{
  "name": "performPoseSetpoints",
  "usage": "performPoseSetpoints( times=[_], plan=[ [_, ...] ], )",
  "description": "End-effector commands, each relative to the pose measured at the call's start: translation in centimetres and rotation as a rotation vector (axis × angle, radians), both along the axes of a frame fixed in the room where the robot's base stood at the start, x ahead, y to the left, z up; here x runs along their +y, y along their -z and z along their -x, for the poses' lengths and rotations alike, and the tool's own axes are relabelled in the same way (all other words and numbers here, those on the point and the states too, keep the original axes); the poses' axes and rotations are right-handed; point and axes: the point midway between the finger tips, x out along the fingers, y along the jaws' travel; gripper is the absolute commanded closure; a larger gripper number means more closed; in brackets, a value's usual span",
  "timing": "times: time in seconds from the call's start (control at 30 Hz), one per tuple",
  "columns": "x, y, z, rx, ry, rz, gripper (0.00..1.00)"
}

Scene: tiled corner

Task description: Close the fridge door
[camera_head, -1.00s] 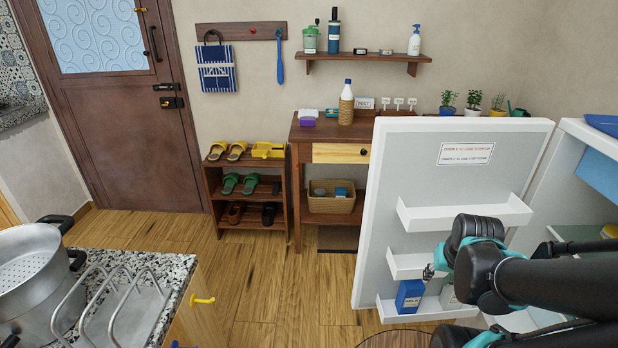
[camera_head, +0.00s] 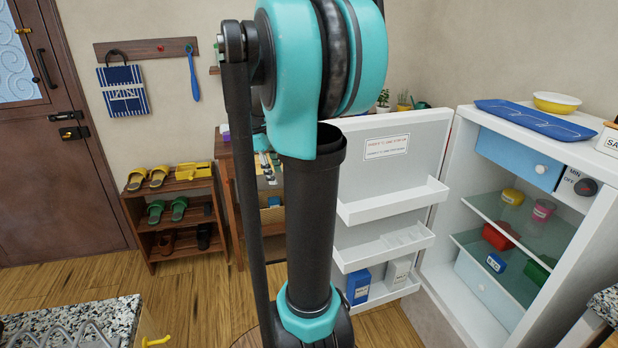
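The white fridge (camera_head: 463,150) stands at the right with its inside in view. Its door (camera_head: 349,205) is open, swung out to the left, with its inner face and shelves toward me. The door holds a blue box (camera_head: 358,287) and a white box (camera_head: 398,272) on its lowest shelf. My arm rises large in the foreground and covers the door's left part. Small teal and dark parts beside the arm, in front of the wooden table, may be my gripper (camera_head: 266,160). Its fingers are too hidden to tell open from shut, or whether it touches the door.
A blue tray (camera_head: 535,120) and a yellow bowl (camera_head: 556,103) sit on the fridge. Coloured containers stand on its shelves. A shoe rack (camera_head: 180,225) and wooden table (camera_head: 228,185) stand behind. A granite counter (camera_head: 105,318) is at lower left. Wooden floor lies between.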

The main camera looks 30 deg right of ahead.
Motion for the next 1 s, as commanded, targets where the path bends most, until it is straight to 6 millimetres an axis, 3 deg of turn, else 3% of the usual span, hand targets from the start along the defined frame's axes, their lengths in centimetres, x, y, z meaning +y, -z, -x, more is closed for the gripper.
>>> performPoseSetpoints(
  times=[0.1,0.2,0.37,0.57,1.0],
  plan=[
    [-4.1,-4.4,-2.8,0.138,-0.153,0.049,0.61],
    [-6.4,-6.9,-3.8,0.226,-0.249,0.066,0.61],
    [-8.1,-8.6,-4.4,0.296,-0.324,0.074,0.61],
    [-9.0,-6.9,-4.2,0.304,-0.334,0.074,0.61],
    [-12.0,1.2,-3.0,0.302,-0.332,0.074,0.61]
  ],
)
